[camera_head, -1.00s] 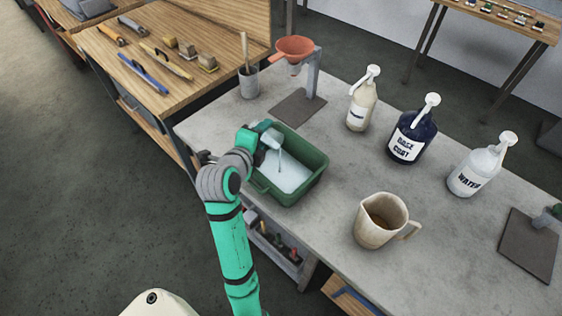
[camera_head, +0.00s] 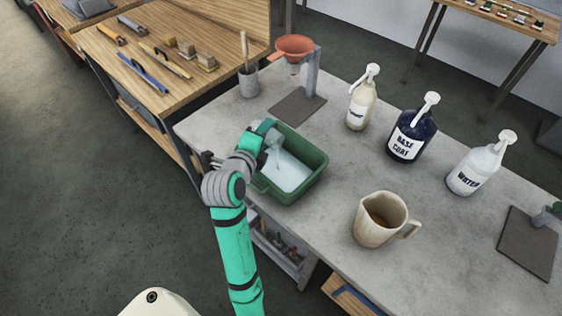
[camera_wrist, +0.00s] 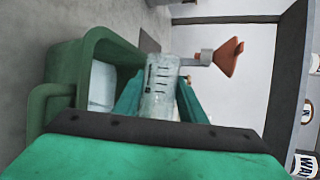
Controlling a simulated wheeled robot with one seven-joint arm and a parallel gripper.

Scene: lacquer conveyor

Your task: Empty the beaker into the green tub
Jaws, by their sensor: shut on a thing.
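The green tub (camera_head: 311,172) stands on the grey bench, with pale whitish liquid in its bottom. My gripper (camera_head: 267,134) is over the tub's left side, shut on the clear beaker (camera_head: 273,141). The beaker is tilted well over, with its mouth toward the tub. A thin pale streak shows below its mouth in the head view. In the wrist view the beaker (camera_wrist: 160,88) has dark graduation marks and looks nearly clear, held between my teal fingers. The tub (camera_wrist: 62,65) is beside it there. Whether any liquid is left in the beaker is hard to tell.
Behind are a cream bottle (camera_head: 360,106), a dark base coat bottle (camera_head: 412,140) and a water bottle (camera_head: 473,172). An orange funnel (camera_head: 294,46) on a stand and a grey cup (camera_head: 249,82) are at the back.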

